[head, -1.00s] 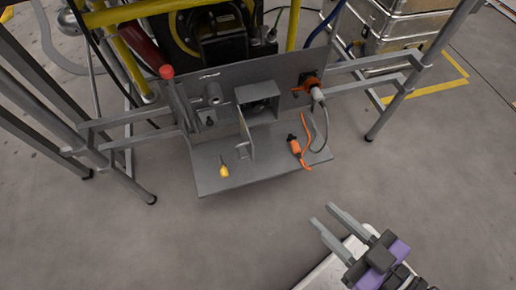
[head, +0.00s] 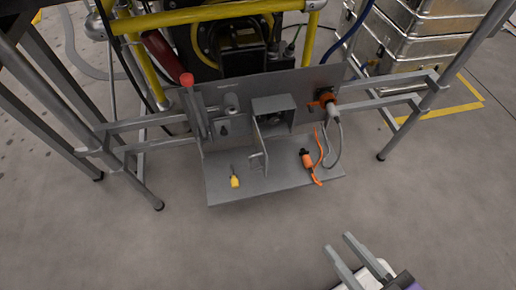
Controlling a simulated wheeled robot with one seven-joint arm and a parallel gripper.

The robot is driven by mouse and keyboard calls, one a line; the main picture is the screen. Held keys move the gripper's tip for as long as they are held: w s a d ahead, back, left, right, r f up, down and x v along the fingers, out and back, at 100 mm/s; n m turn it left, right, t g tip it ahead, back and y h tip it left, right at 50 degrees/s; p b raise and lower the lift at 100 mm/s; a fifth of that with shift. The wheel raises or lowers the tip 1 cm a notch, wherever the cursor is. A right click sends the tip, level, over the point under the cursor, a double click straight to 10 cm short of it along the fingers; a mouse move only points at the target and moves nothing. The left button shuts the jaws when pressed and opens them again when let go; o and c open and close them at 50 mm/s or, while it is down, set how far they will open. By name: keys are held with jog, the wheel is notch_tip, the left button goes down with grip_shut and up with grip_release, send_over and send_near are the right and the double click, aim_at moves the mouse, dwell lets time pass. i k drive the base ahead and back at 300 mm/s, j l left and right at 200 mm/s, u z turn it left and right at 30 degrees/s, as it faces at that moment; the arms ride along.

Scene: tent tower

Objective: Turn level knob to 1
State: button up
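A grey panel (head: 297,84) with a shelf below (head: 225,193) is mounted between metal legs. On it are a lever with a red end (head: 187,80), a short round grey fitting (head: 232,104), a small dark part (head: 223,128) below that, a box-like housing (head: 272,104) and an orange connector (head: 324,100). I cannot tell which of these is the level knob, and no number markings are legible. My gripper (head: 337,243) is at the lower right, open and empty, its two parallel fingers apart. It is in front of the shelf and touches nothing.
A yellow-handled item (head: 235,182) and an orange plug (head: 306,158) with a loose strap lie on the shelf. A grey cable hangs at the right. Metal legs (head: 140,187) flank the panel. Metal cases (head: 425,45) stand behind right. The floor in front is clear.

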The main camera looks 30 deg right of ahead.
aim_at(273, 118)
jog(key=i+l+z, duration=0.1)
jog(key=l+z, duration=0.35)
jog(key=i+l+z, duration=0.15)
jog(key=z, duration=0.35)
